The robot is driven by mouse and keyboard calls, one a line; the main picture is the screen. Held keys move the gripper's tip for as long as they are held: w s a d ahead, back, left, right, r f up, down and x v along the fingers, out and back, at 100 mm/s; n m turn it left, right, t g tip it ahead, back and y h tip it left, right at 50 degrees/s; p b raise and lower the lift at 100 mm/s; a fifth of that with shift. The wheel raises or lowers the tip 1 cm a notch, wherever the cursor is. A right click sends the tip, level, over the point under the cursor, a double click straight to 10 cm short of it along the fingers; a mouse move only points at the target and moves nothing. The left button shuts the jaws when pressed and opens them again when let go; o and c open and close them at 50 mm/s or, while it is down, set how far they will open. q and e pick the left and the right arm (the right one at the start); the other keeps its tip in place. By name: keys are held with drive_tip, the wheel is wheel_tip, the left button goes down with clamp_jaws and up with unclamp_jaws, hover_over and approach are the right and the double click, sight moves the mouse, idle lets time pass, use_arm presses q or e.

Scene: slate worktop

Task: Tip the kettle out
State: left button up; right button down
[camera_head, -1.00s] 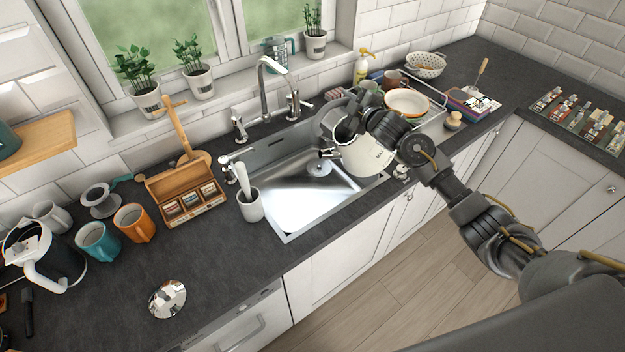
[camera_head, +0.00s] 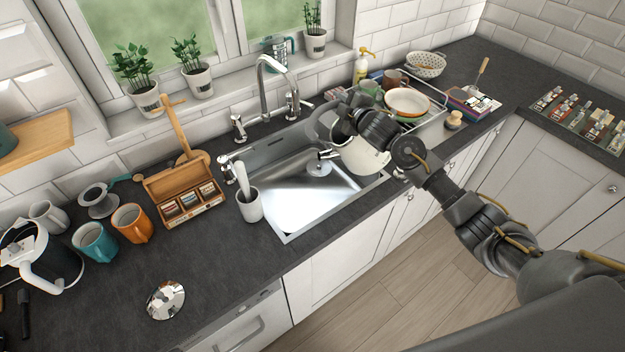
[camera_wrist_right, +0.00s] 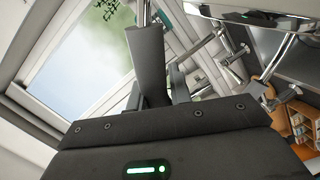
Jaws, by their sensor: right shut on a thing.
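A cream kettle (camera_head: 366,158) with a dark grey loop handle hangs over the right part of the steel sink (camera_head: 283,226). It looks tilted, its short metal spout (camera_head: 326,154) pointing left over the basin. My right gripper (camera_head: 345,128) is shut on the kettle at its handle side. The gripper and forearm hide part of the kettle. No stream of water can be made out. In the right wrist view a pale, shiny edge, seemingly the kettle (camera_wrist_right: 250,14), shows at the top right. My left gripper is not in view.
The chrome tap (camera_head: 265,85) stands behind the sink. A dish rack with plates (camera_head: 408,103) is close on the right, a cup with a brush (camera_head: 249,205) on the left. A shiny round lid (camera_head: 165,299) and a white-and-black kettle (camera_head: 40,262) are at the left.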

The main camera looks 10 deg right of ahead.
drive_tip(key=shift+a+r, duration=0.1)
drive_tip(key=shift+r, duration=0.1)
drive_tip(key=a+n+b, duration=0.1)
drive_tip(key=a+f+b, duration=0.1)
drive_tip(key=shift+s+a+n+h, duration=0.1)
drive_tip(key=shift+a+n+h, duration=0.2)
drive_tip(key=shift+n, duration=0.1)
idle(0.4)
drive_tip(key=shift+a+f+n+b, duration=0.3)
drive_tip(key=shift+a+b, duration=0.15)
drive_tip(key=shift+a, duration=0.15)
